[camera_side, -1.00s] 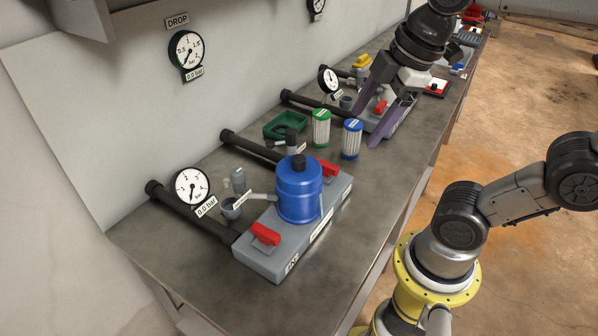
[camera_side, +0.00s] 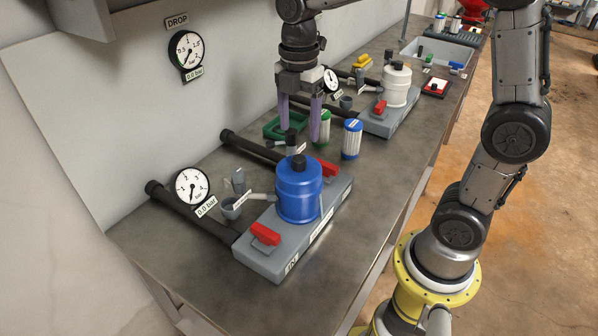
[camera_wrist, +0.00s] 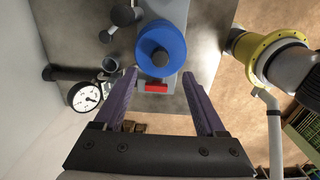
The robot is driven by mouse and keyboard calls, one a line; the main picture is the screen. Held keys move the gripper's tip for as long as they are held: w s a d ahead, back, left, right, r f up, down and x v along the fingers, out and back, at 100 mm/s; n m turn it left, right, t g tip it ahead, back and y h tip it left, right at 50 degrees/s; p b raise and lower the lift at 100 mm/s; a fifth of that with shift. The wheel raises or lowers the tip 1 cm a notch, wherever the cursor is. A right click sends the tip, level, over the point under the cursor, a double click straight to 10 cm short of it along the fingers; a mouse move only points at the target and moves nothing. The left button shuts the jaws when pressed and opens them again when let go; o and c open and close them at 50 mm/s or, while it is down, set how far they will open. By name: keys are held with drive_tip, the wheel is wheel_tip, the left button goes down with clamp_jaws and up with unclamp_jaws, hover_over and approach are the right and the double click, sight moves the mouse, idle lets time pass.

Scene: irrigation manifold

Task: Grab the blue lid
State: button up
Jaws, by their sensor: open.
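The blue lid (camera_side: 299,170) tops a blue canister (camera_side: 298,205) standing upright on a grey block, with a dark knob at its centre. In the wrist view the round blue lid (camera_wrist: 161,44) is seen from above, beyond my fingertips. My gripper (camera_side: 303,137) is open and empty, with purple fingers pointing down. It is above and behind the blue canister, near the green and blue filter cartridges, apart from the lid. In the wrist view my gripper (camera_wrist: 166,78) has its fingers spread on either side of a red handle below the lid in the picture.
Red valve handles (camera_side: 265,234) sit on the grey block (camera_side: 272,258). Black pipes (camera_side: 190,212) and a gauge (camera_side: 192,186) are to the left. A green tray (camera_side: 272,129), a blue-capped filter (camera_side: 352,139) and a white canister (camera_side: 396,84) stand farther back. The front bench surface is clear.

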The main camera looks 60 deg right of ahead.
sight(299, 158)
wheel_tip(299, 158, down, 8)
drive_tip(key=shift+a+f, duration=0.1)
drive_tip(key=shift+f, duration=0.05)
idle(0.4)
clamp_jaws()
